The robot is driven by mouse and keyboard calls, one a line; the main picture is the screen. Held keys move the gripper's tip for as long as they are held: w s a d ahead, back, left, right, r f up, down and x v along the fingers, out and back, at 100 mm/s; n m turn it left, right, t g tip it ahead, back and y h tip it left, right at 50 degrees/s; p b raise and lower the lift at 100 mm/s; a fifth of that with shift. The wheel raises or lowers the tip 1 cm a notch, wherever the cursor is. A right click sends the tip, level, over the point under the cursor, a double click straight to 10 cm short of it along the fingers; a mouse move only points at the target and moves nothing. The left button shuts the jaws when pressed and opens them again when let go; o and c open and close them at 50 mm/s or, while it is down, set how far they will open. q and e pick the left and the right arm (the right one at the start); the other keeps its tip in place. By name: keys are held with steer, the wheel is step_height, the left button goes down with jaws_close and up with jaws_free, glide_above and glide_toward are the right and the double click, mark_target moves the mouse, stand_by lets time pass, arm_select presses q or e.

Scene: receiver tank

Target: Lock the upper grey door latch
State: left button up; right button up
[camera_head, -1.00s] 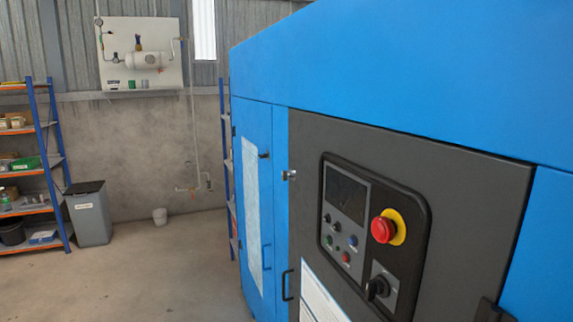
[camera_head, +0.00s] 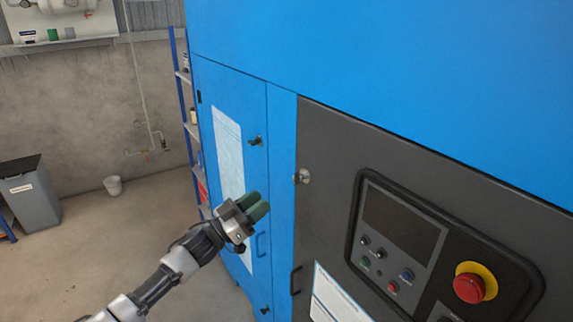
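The upper grey door latch (camera_head: 303,176) is a small metal knob with a short dark piece on its left side. It sits near the top left edge of the grey door (camera_head: 335,215). My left gripper (camera_head: 257,205) reaches in from the lower left, with two green fingertips side by side and no clear gap between them. It appears shut and empty, in front of the blue door, lower and left of the latch and apart from it in the picture. My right gripper is not in view.
The blue door (camera_head: 255,105) has its own dark latch (camera_head: 256,141) and a handle (camera_head: 261,245). The grey door has a dark handle (camera_head: 295,281) and a control panel (camera_head: 440,250) with a red emergency button (camera_head: 469,287). A grey bin (camera_head: 30,195) stands at left on open floor.

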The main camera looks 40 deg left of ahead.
mark_target(294, 178)
arm_select(q)
steer(key=p+x, duration=0.1)
steer(key=x, duration=0.2)
steer(key=p+x, duration=0.1)
steer(key=x, duration=0.3)
steer(key=p+x, duration=0.2)
steer(key=x, duration=0.2)
steer(key=shift+s+d, duration=0.15)
steer(key=shift+d, duration=0.2)
steer(key=c, duration=0.6)
steer(key=shift+f, duration=0.1)
jaws_close()
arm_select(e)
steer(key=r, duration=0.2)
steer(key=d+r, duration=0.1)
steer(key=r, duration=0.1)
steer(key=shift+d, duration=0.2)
